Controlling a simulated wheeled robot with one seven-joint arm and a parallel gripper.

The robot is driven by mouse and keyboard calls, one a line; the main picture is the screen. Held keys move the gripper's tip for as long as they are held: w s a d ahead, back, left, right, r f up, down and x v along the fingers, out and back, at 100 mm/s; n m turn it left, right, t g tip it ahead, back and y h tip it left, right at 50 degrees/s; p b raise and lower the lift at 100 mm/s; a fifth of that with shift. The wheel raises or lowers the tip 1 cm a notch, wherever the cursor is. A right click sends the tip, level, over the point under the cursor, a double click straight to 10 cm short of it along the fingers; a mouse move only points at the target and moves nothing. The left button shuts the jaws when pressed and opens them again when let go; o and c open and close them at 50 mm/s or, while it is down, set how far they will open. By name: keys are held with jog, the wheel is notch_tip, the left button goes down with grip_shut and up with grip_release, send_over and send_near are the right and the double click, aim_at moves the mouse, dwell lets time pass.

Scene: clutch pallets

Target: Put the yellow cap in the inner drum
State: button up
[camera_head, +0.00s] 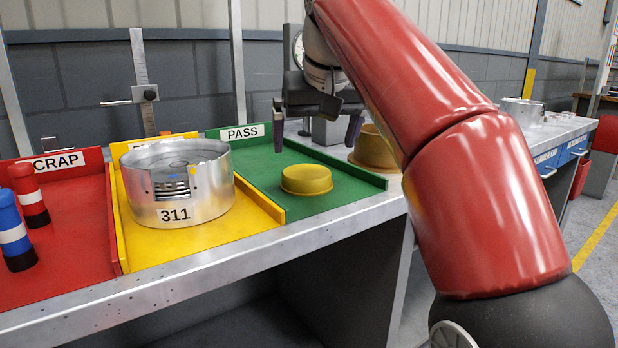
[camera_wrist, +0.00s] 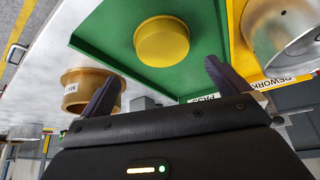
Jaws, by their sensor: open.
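The yellow cap (camera_head: 307,180) sits on the green PASS tray, and it also shows in the wrist view (camera_wrist: 162,42). My gripper (camera_head: 316,135) is open and empty, above and behind the cap. In the wrist view its two fingers (camera_wrist: 162,72) are spread wide, with the cap beyond them. An open gold-brown drum (camera_head: 368,150) stands right of the green tray, partly hidden by my arm; it carries a small white label in the wrist view (camera_wrist: 78,104). A silver drum (camera_head: 176,212) marked 311 stands on the yellow tray. No label names the inner drum.
The green tray (camera_head: 262,176) has low raised walls. The red SCRAP tray (camera_head: 78,235) at left holds red and blue cylinders (camera_head: 28,193). A height gauge (camera_head: 142,85) stands behind. Another silver drum (camera_head: 522,112) is far right. Bare metal bench (camera_head: 345,215) runs along the front.

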aim_at(307, 172)
jog(key=shift+f, duration=0.45)
jog(key=b+x, duration=0.1)
jog(key=x, duration=0.1)
jog(key=b+x, duration=0.1)
jog(key=x, duration=0.4)
jog(key=shift+a+b, duration=0.3)
jog(key=shift+b, duration=0.1)
jog(key=c, duration=1)
jog(key=shift+r, duration=0.2)
